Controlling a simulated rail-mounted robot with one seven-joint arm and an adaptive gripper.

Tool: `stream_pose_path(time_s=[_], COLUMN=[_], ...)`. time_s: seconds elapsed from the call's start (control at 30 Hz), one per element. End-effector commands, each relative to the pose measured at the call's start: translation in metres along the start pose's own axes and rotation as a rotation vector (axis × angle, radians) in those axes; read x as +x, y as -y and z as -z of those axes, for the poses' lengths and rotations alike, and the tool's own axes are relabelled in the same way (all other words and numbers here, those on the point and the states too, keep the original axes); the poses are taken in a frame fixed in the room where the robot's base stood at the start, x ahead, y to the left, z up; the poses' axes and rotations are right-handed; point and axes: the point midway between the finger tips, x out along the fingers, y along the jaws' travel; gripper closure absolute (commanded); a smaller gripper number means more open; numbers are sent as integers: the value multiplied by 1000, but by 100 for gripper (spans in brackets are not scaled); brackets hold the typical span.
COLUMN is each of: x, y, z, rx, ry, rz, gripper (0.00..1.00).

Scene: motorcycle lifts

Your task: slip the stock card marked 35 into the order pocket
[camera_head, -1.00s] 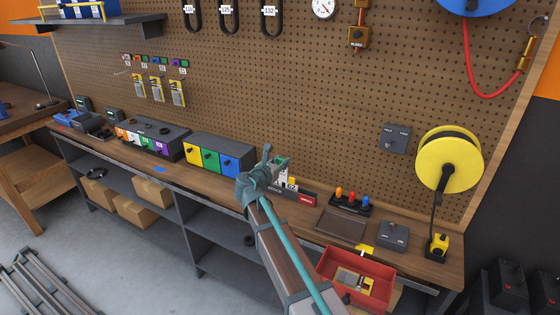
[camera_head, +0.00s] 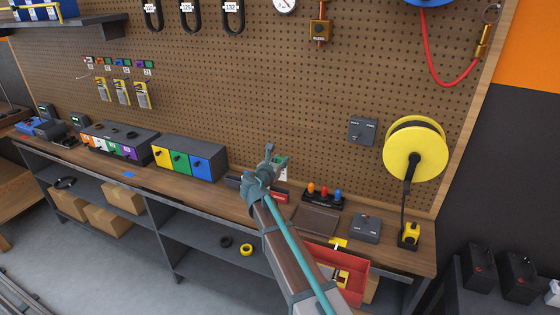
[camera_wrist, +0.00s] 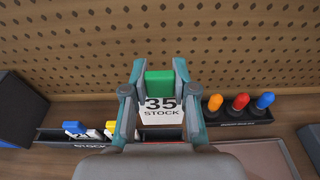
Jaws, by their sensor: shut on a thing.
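My gripper (camera_head: 272,163) is shut on the stock card marked 35, a white card with a green top. In the wrist view the card (camera_wrist: 160,105) hangs upright between the fingers (camera_wrist: 160,92), its number and the word STOCK facing the camera. In the head view only a small pale part of the card (camera_head: 283,174) shows beside the gripper. A red-fronted piece on the bench (camera_head: 281,196), perhaps the order pocket, lies just below and behind the gripper. In the wrist view a red strip (camera_wrist: 170,135) shows beneath the card; its label is hidden.
A dark rack (camera_wrist: 60,137) with blue- and yellow-topped cards stands left of the held card. A holder (camera_wrist: 240,115) with orange, red and blue tops stands right. A flat dark tray (camera_head: 316,220) and red bin (camera_head: 353,262) lie further right. The pegboard (camera_head: 290,95) rises behind.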

Motion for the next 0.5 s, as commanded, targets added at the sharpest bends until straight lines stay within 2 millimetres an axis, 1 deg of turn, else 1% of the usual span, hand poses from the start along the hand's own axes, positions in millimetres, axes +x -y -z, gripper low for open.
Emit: stream_pose_path(time_s=[0.03, 0.5], x=[1, 5], y=[0, 0], z=[5, 30], rx=[0, -1], ry=[0, 0], rz=[0, 0], gripper=[100, 100])
